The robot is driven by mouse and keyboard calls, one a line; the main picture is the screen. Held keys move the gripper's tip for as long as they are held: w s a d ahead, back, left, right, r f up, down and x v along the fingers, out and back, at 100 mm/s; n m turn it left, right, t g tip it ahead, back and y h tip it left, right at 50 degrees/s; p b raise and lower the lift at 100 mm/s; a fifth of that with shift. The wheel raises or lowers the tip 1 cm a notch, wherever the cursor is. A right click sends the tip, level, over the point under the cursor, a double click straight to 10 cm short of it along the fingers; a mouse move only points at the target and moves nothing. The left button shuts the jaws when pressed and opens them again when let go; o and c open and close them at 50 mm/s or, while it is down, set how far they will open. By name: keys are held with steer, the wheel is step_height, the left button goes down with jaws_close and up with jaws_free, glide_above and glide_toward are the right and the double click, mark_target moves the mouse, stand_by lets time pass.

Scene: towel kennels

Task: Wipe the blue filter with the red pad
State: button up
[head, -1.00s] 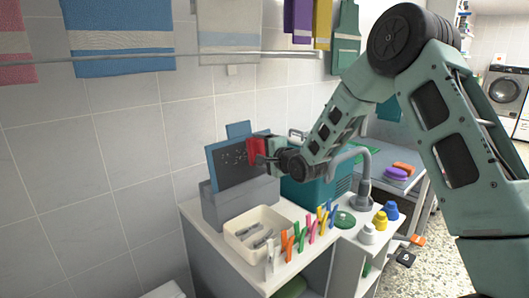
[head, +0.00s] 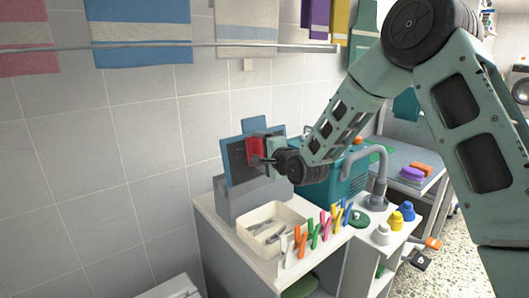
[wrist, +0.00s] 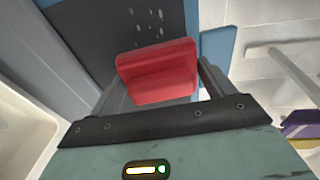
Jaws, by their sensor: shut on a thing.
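The blue filter (head: 236,168) is a blue-framed panel with a dark face, leaning tilted on a grey block. In the wrist view, pale specks show on the filter's dark face (wrist: 95,28), beyond the pad. My gripper (head: 264,159) is shut on the red pad (head: 256,147) and holds it at the filter's face. In the wrist view, the red pad (wrist: 158,72) sits between the two fingers and covers part of the dark face. I cannot tell whether the pad presses on the face. My gripper hides the filter's right part in the head view.
The grey block (head: 245,200) stands on a white counter. In front are a cream tray (head: 262,240) with metal tools and a row of coloured clips (head: 318,228). A teal box (head: 325,190) and a grey tap (head: 378,185) stand to the right. Towels hang above.

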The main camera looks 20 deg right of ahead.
mark_target(237, 154)
steer(key=shift+s+a+b, duration=0.25)
steer(key=shift+s+a, duration=0.1)
steer(key=shift+a, duration=0.7)
steer(key=shift+s+a+b, duration=0.3)
steer(key=shift+s+a, duration=0.05)
steer(key=shift+a, duration=0.7)
steer(key=shift+s+a+b, duration=0.25)
steer(key=shift+s+a, duration=0.1)
steer(key=shift+a, duration=0.7)
steer(key=v, duration=0.6)
steer(key=shift+d+r, duration=0.2)
steer(key=shift+d, duration=0.1)
steer(key=v, duration=0.3)
steer(key=shift+w+d, duration=0.1)
steer(key=shift+d, duration=0.15)
